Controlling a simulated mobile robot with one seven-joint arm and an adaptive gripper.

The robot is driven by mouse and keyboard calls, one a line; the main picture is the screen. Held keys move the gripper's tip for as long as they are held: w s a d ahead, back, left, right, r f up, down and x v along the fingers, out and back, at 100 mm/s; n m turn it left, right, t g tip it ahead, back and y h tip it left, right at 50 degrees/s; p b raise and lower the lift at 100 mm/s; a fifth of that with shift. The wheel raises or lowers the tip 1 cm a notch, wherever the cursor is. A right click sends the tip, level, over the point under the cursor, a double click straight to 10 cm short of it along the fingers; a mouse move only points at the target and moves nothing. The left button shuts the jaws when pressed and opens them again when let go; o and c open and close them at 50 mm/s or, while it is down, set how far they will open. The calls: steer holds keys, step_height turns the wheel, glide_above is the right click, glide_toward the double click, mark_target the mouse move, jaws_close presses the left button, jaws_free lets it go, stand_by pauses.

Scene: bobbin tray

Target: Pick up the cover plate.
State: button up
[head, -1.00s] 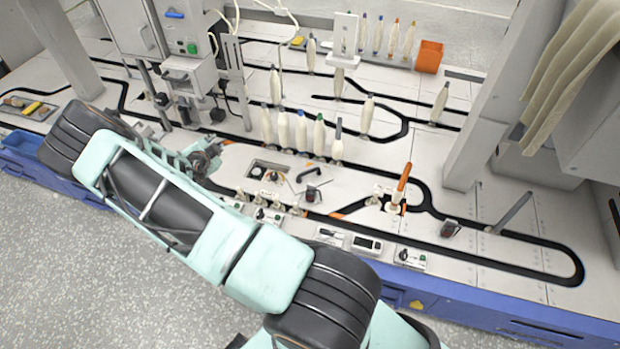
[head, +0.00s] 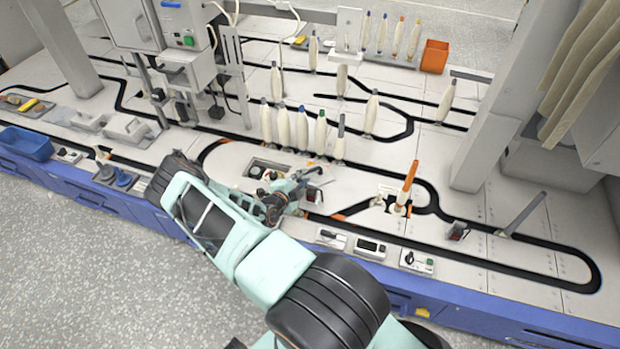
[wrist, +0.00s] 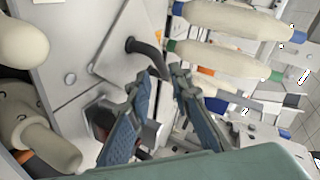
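The cover plate (wrist: 112,62) is a flat grey plate with a black curved handle (wrist: 146,50) standing up from it. In the wrist view it lies just beyond my fingertips. My gripper (wrist: 160,82) is open, its two blue-grey fingers apart, with the lower end of the handle showing in line with the gap between them. I cannot tell whether either finger touches the handle. In the head view my gripper (head: 306,178) is low over the table beside the recessed opening (head: 266,168), and it largely hides the plate.
A row of upright bobbins (head: 302,130) stands close behind my gripper. An orange-topped post (head: 409,180) stands to the right. Small control boxes (head: 370,246) line the front edge. An orange bin (head: 434,56) is at the back. The right table surface has free room.

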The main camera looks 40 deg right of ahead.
mark_target(310, 171)
steer(key=b+x, duration=0.2)
steer(key=x, duration=0.3)
steer(key=shift+s+d, duration=0.1)
steer(key=shift+c, duration=0.3)
jaws_close()
steer(key=shift+d+r, duration=0.1)
